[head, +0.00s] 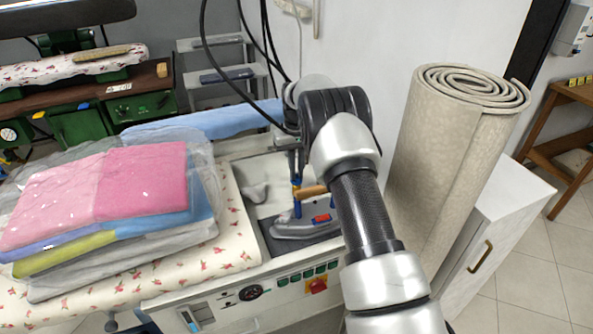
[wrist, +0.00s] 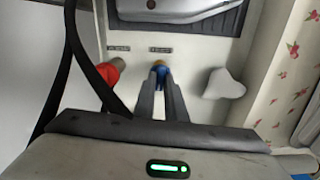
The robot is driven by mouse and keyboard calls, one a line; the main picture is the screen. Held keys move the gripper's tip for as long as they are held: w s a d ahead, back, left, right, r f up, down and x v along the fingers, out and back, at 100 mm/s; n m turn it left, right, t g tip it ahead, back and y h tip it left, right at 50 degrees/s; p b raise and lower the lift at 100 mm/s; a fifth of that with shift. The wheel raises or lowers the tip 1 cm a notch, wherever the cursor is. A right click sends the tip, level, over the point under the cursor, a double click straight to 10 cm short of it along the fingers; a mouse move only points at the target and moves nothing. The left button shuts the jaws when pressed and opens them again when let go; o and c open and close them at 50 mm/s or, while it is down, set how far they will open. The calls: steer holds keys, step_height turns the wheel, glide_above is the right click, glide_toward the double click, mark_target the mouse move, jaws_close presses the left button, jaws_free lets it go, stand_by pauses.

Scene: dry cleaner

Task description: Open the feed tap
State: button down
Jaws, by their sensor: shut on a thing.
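My gripper (wrist: 160,86) is shut on the blue handle, one finger on each side. A red knob (wrist: 117,69) sits to its left under another label, apart from my fingers. In the head view my gripper (head: 296,178) points down over the ironing table's work surface, and my arm hides part of it.
A steam iron (head: 305,227) with a wooden handle rests on a dark plate close to my gripper. A small white object (wrist: 223,84) lies right of the tap. Wrapped folded clothes (head: 110,205) lie on the left, and a rolled carpet (head: 440,150) stands on the right.

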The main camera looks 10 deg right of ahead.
steer(key=m, duration=0.8)
steer(key=shift+m, duration=0.4)
steer(key=m, duration=0.4)
steer(key=shift+m, duration=2)
steer(key=c, duration=1.8)
jaws_free()
steer(key=shift+r, duration=0.1)
